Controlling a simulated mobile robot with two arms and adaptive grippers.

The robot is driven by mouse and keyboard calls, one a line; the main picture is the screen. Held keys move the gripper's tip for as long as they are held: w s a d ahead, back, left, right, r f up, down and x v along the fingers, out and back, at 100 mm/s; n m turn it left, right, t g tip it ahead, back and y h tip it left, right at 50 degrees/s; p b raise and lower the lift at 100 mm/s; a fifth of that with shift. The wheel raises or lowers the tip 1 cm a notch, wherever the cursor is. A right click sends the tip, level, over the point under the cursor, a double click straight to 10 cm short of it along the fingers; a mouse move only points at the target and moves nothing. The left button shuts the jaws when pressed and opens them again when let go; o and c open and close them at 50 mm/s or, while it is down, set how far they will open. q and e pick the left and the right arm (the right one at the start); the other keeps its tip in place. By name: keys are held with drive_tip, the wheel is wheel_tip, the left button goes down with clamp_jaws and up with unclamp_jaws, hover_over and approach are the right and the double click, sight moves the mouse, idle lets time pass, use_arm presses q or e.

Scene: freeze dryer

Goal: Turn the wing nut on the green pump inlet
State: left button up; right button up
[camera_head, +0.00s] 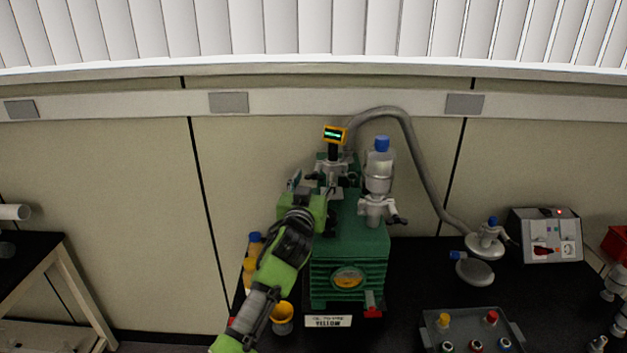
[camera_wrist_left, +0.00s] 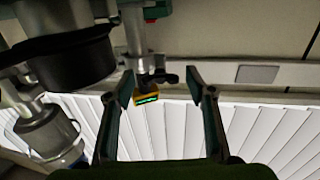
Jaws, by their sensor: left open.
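The green pump (camera_head: 348,250) stands on the black bench. Its inlet fitting (camera_head: 333,170) rises from the top rear, with a grey clamp and an orange-framed gauge (camera_head: 334,134) above. In the left wrist view the gauge (camera_wrist_left: 147,98) hangs inverted, and a dark wing nut (camera_wrist_left: 168,76) shows beside the inlet pipe. My left gripper (camera_wrist_left: 160,78) is open, its two fingers on either side of the wing nut with gaps visible; contact is not evident. In the head view my left gripper (camera_head: 312,188) is at the pump's upper left, partly hiding the inlet. My right gripper is not in view.
A clear bottle with a blue cap (camera_head: 379,172) stands on a second clamped port close right. A grey hose (camera_head: 415,150) arches to the right. A tray (camera_head: 470,325) and control box (camera_head: 545,236) stand right.

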use_arm(q)
drive_tip(key=c, duration=1.1)
drive_tip(key=shift+m, duration=0.3)
